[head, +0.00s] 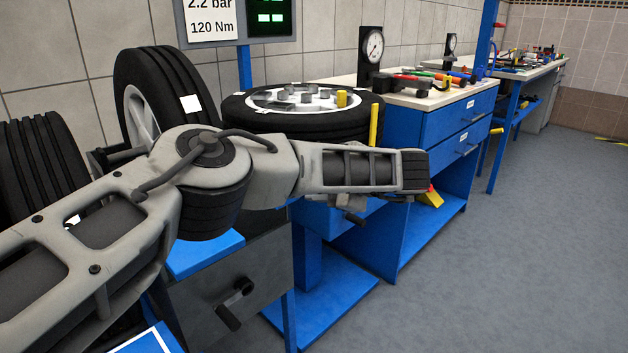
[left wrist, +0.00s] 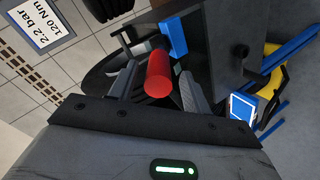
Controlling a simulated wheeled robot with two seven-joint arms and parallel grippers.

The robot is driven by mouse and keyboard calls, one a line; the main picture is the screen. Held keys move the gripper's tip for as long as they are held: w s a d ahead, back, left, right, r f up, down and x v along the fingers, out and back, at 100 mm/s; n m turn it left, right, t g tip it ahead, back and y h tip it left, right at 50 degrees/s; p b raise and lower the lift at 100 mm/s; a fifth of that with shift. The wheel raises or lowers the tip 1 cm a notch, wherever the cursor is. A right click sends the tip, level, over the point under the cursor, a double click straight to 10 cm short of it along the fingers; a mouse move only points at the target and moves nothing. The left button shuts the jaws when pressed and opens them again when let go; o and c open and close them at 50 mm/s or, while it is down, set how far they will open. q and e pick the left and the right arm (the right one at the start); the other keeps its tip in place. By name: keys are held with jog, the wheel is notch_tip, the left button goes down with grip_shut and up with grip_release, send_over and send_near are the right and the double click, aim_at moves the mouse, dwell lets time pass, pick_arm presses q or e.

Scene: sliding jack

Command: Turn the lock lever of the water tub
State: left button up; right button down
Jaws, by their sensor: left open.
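A red cylindrical grip (left wrist: 158,74), which looks like the lock lever's handle, shows in the left wrist view. My left gripper (left wrist: 162,84) is open, with one finger on each side of the red grip. I cannot tell whether either finger touches it. A dark grey box (left wrist: 228,62), likely the water tub, lies behind and to the right. In the head view the dark grey tub side (head: 265,262) with a black crank-like handle (head: 235,302) shows below my left arm. The arm hides the red grip and most of the gripper there. My right gripper is not in view.
A tyre on its rim (head: 290,125) lies behind my arm, and upright tyres (head: 165,85) stand at the left. A blue workbench (head: 440,125) with gauges and tools stands behind. A yellow and red piece (head: 430,198) sits on its lower shelf. The floor at right is clear.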

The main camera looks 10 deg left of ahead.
pick_arm(q)
jog(key=v, duration=1.4)
jog(key=shift+p, duration=0.3)
